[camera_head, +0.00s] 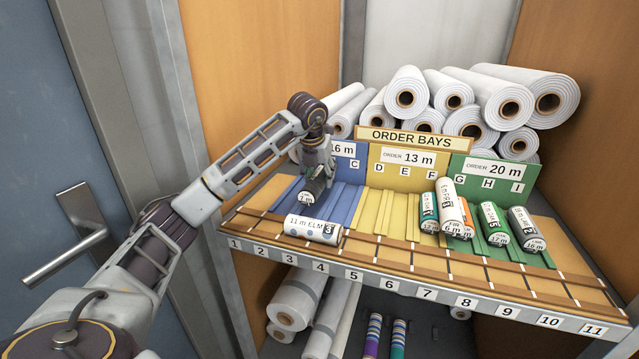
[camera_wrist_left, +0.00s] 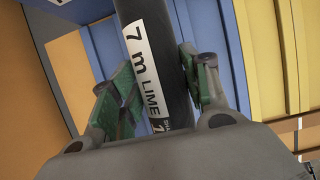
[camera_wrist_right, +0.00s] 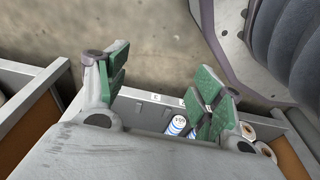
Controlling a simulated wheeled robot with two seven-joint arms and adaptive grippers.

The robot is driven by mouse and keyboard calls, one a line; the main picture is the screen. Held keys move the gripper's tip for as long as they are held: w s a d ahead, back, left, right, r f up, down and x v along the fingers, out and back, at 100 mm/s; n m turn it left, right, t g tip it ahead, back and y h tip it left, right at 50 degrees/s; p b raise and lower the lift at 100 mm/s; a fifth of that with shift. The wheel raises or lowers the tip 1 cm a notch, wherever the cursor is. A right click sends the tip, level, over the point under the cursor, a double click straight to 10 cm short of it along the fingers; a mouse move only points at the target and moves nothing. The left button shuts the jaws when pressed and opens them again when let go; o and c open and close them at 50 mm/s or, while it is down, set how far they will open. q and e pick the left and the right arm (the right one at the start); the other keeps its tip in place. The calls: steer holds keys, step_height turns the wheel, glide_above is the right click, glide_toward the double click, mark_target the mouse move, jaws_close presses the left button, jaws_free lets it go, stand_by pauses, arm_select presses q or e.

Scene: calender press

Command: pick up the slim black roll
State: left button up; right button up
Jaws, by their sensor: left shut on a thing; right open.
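The slim black roll (camera_head: 312,189) carries a white label; the left wrist view shows the label of the roll (camera_wrist_left: 152,65) reading "7 m LIME". My left gripper (camera_head: 318,172) is shut on it, with a green-padded finger on each side. The roll is over the blue bay at the left of the order bays, and I cannot tell whether it touches the slats. My right gripper (camera_wrist_right: 163,75) is open and empty in the right wrist view. It does not show in the head view.
A white "11 m ELM" roll (camera_head: 312,229) lies just in front, across the numbered rail. The yellow bay (camera_head: 385,212) is mostly clear.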

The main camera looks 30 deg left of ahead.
mark_target(320, 172)
arm_select(q)
step_height(320, 172, up, 14)
steer(key=p, duration=0.2)
arm_select(e)
steer(key=s+d+f, duration=0.3)
steer(key=f, duration=0.2)
steer(key=shift+f, duration=0.3)
arm_select(q)
steer(key=shift+f, duration=0.1)
